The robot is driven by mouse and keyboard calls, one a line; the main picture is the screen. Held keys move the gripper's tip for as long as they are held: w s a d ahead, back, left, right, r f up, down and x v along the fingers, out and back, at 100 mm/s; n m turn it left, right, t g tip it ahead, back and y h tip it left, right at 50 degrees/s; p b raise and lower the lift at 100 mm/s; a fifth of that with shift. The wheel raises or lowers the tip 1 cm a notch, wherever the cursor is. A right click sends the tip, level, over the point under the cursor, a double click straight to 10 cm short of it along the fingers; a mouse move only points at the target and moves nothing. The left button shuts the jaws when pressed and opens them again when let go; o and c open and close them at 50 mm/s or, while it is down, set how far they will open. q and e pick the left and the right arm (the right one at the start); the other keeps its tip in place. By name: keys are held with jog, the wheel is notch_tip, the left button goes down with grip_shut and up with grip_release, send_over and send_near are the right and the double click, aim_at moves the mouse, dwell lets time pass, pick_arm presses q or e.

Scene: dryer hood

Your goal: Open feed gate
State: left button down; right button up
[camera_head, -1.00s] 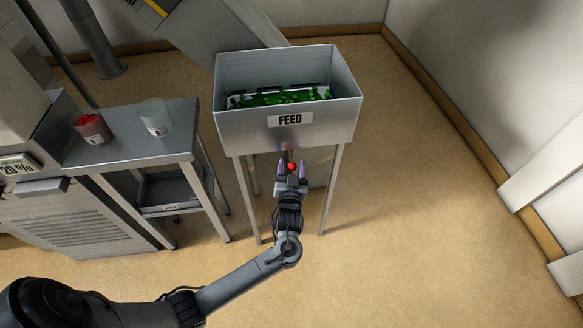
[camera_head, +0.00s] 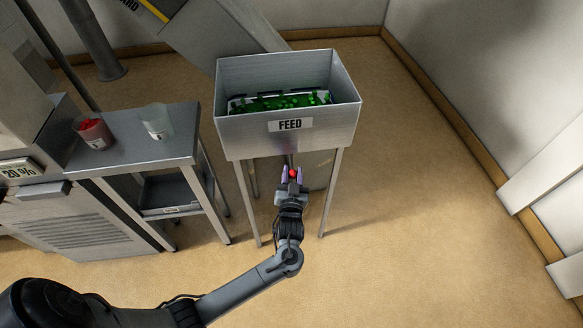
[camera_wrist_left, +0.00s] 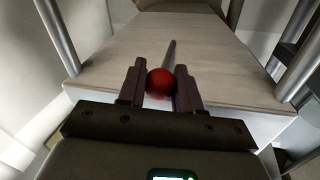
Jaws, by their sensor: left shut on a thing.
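The feed hopper (camera_head: 240,137) is a metal bin on legs with a FEED label (camera_head: 290,125) on its front; green pieces (camera_head: 280,101) lie inside. A red ball knob (camera_head: 293,173) sits below the hopper's front. In the left wrist view the knob (camera_wrist_left: 160,83) is at the end of a thin metal rod (camera_wrist_left: 170,56). My left gripper (camera_head: 292,174) is shut on the red knob, with its two fingers on either side of it. The gate itself is hidden beneath the hopper. My right gripper is not in view.
A metal side table (camera_head: 150,152) left of the hopper holds a cup with red pieces (camera_head: 94,132) and a clear cup (camera_head: 156,121). A machine with a 20 % label (camera_head: 20,171) stands at far left. The floor (camera_head: 420,235) right of the hopper is clear.

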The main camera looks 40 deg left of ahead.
pick_arm(q)
jog(key=v, duration=0.1)
jog(key=p+v, duration=0.1)
jog(key=v, duration=0.1)
jog(key=p+v, duration=0.1)
jog(key=shift+d, duration=0.6)
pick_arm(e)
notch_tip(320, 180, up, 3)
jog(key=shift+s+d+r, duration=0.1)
pick_arm(q)
jog(key=c, duration=0.8)
grip_release()
jog(key=shift+d, duration=0.1)
jog(key=p+v, duration=0.2)
jog(key=v, duration=0.8)
jog(key=shift+s+d, duration=0.15)
jog(key=shift+s, duration=0.2)
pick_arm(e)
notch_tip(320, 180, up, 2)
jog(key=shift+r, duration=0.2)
